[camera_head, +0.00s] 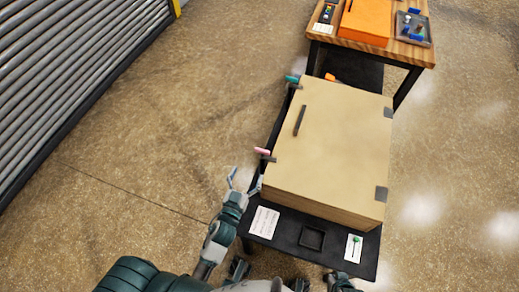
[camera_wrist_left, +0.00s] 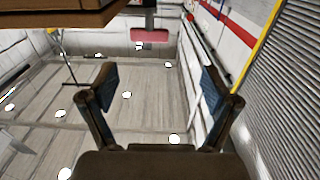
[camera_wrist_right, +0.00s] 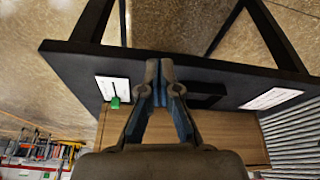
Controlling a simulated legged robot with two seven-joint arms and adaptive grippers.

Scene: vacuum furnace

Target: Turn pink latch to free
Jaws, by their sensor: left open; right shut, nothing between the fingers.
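The pink latch (camera_head: 262,151) sticks out from the left side of the tan furnace box (camera_head: 335,140), near its lower left corner. In the left wrist view the pink latch (camera_wrist_left: 150,35) shows beyond the fingers, near the top. My left gripper (camera_head: 245,180) is open and empty, a little below the latch and apart from it. It also shows in the left wrist view (camera_wrist_left: 158,88). My right gripper (camera_wrist_right: 160,75) is shut and empty near the black table edge. In the head view, only a part of my right arm shows at the bottom edge.
A teal latch (camera_head: 292,79) sits at the box's upper left. A wooden table (camera_head: 400,50) with an orange case (camera_head: 365,20) stands behind. The floor left of the box is clear.

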